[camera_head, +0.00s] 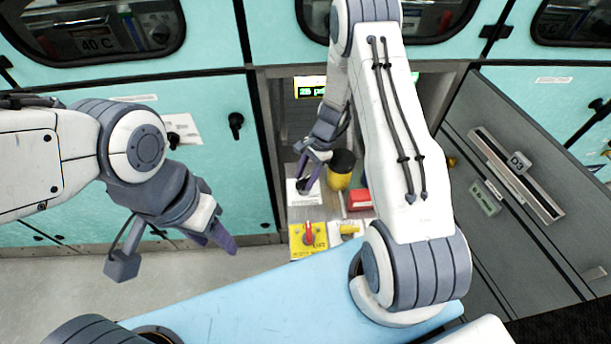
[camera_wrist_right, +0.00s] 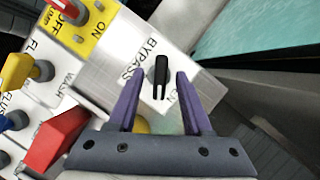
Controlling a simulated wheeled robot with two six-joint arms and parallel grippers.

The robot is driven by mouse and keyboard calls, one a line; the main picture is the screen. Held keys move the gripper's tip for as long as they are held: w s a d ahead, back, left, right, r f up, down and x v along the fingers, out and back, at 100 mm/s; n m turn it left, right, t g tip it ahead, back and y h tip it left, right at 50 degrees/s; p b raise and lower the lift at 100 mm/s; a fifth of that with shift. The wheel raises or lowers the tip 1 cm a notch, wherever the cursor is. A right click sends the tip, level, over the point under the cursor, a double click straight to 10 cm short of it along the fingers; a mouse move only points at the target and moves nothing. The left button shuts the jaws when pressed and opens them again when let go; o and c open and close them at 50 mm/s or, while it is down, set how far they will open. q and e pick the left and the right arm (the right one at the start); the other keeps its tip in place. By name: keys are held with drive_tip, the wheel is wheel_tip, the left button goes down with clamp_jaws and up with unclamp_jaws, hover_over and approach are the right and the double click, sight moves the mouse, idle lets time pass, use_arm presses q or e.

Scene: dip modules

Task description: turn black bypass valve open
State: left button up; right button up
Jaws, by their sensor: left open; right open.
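The black bypass valve (camera_wrist_right: 161,74) is a small black handle on a white plate (camera_wrist_right: 115,72) marked BYPASS in the right wrist view. An "EN" is visible beside the handle, the rest of that word being hidden. The handle stands near vertical in that picture, slantwise to the plate's edges. My right gripper (camera_wrist_right: 157,86) is open, with one purple finger on each side of the handle; I cannot tell whether they touch it. In the head view my right gripper (camera_head: 312,172) is over the white plate (camera_head: 309,198). My left gripper (camera_head: 222,243) is empty and open at the left, away from the panel.
A yellow panel with a red switch (camera_head: 308,235), a yellow knob (camera_head: 347,229), a red block (camera_head: 359,201) and a yellow black-topped cylinder (camera_head: 340,172) crowd the recess near the valve. A grey open door (camera_head: 520,200) stands to the right.

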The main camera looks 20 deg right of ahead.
clamp_jaws()
drive_tip(key=shift+n, duration=0.3)
drive_tip(key=n+g, duration=0.1)
drive_tip(key=n, duration=0.3)
drive_tip(key=shift+w+a+g+h, duration=0.1)
drive_tip(key=shift+w+g+h, duration=0.1)
drive_tip(key=shift+g+h, duration=0.2)
drive_tip(key=n+h+b, duration=0.1)
drive_tip(key=n, duration=0.2)
drive_tip(key=shift+n+g, duration=0.4)
drive_tip(key=shift+a+n+g+h, duration=0.1)
drive_tip(key=shift+n+g+h, duration=0.3)
drive_tip(key=shift+n, duration=1.1)
